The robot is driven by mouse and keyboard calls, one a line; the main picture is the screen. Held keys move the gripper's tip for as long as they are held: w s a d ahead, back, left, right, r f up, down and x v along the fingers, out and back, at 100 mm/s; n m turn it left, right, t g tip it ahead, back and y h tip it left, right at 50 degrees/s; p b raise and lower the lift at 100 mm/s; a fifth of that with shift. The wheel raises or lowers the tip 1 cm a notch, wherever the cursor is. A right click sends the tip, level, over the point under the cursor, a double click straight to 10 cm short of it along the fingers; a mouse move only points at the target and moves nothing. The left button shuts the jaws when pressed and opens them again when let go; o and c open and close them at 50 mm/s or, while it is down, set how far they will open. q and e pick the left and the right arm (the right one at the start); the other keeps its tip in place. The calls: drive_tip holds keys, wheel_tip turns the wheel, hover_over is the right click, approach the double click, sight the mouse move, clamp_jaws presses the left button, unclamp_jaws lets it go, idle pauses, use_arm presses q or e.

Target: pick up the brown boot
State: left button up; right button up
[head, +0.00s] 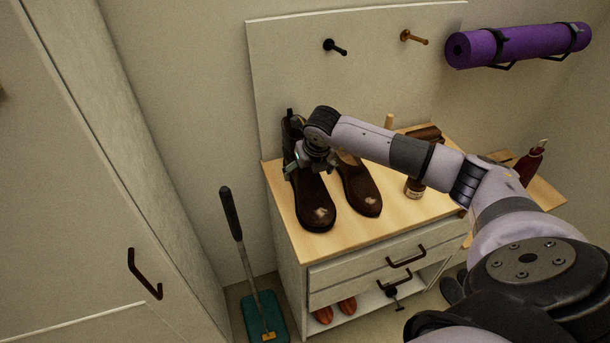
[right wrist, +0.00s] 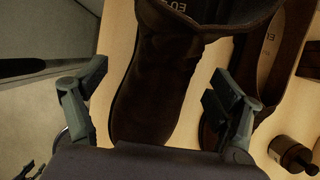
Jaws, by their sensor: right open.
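The brown boot (head: 314,206) stands on the wooden top of a cabinet, near its left edge, with its toe towards the front. My right gripper (head: 308,160) is above the boot and hides part of its upper. In the right wrist view the boot (right wrist: 155,75) runs between the open fingers of my right gripper (right wrist: 158,85), with one finger on each side. The right finger is over the gap between the boot and a brown shoe (head: 360,188). I cannot tell whether the fingers touch the boot. My left gripper is not in view.
A small dark bottle (head: 414,188) and a brush (head: 424,133) are on the cabinet top (head: 400,222) right of the shoe. A back panel (head: 270,80) with two pegs rises behind. A long-handled dustpan (head: 262,312) stands at the left. A purple mat (head: 520,44) hangs at the upper right.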

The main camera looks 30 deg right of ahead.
sight(306, 176)
drive_tip(key=p+x, duration=0.1)
drive_tip(key=x, duration=0.3)
drive_tip(key=shift+f, duration=0.25)
drive_tip(key=c, duration=1.7)
drive_tip(key=shift+r, duration=0.1)
drive_tip(key=shift+c, duration=0.7)
